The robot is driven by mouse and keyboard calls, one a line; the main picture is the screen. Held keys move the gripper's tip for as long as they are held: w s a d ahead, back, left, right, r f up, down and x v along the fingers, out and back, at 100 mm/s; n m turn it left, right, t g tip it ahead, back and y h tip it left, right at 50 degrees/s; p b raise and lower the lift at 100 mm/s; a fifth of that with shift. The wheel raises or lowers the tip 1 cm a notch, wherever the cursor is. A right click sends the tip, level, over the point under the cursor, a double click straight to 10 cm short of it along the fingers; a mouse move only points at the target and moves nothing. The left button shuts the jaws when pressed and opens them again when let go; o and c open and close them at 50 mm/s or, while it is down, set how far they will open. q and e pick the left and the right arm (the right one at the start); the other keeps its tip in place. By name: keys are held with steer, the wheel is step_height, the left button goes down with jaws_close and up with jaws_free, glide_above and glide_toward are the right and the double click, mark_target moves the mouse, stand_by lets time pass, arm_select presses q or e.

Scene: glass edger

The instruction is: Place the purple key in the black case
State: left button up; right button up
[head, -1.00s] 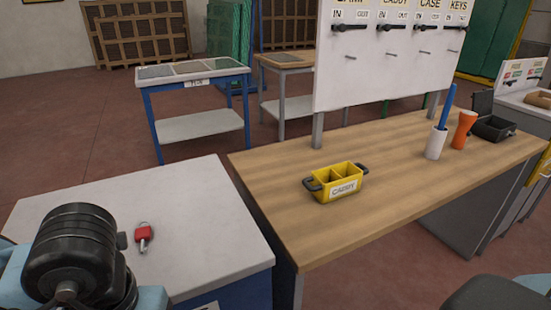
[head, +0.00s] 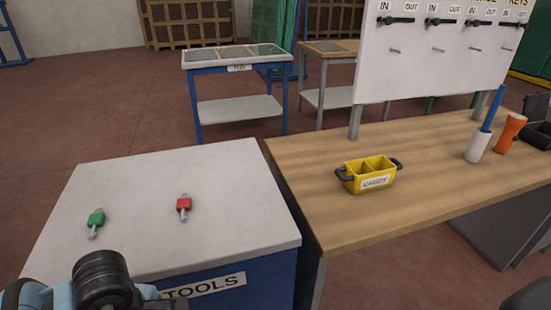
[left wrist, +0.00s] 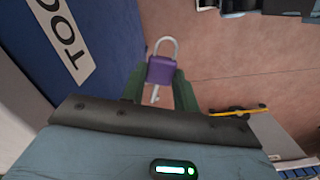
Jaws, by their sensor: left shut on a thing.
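The purple key (left wrist: 161,70) shows in the left wrist view, with a purple body, a metal loop at one end and a metal shaft at the other. The dark green fingers of my left gripper (left wrist: 160,84) are shut on it, one on each side. It is held over the floor beside the blue tool cabinet. The key is hidden in the head view. The black case (head: 538,135) is partly in view at the right edge of the head view, on the far end of the wooden bench. My right gripper is not in view.
A red key (head: 184,206) and a green key (head: 96,221) lie on the white-topped tools cabinet (head: 160,165). The wooden bench (head: 330,220) bears a yellow caddy (head: 368,176), a white holder (head: 477,148) with a blue item, and an orange item (head: 510,133). The bench's near left is clear.

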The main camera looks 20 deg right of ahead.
arm_select(q)
steer(key=s+a+f+m, duration=0.3)
steer(key=a+f+m, duration=0.5)
steer(key=m, duration=0.5)
steer(key=shift+a+p, duration=0.25)
steer(key=shift+p, duration=0.15)
steer(key=shift+w+d, duration=0.1)
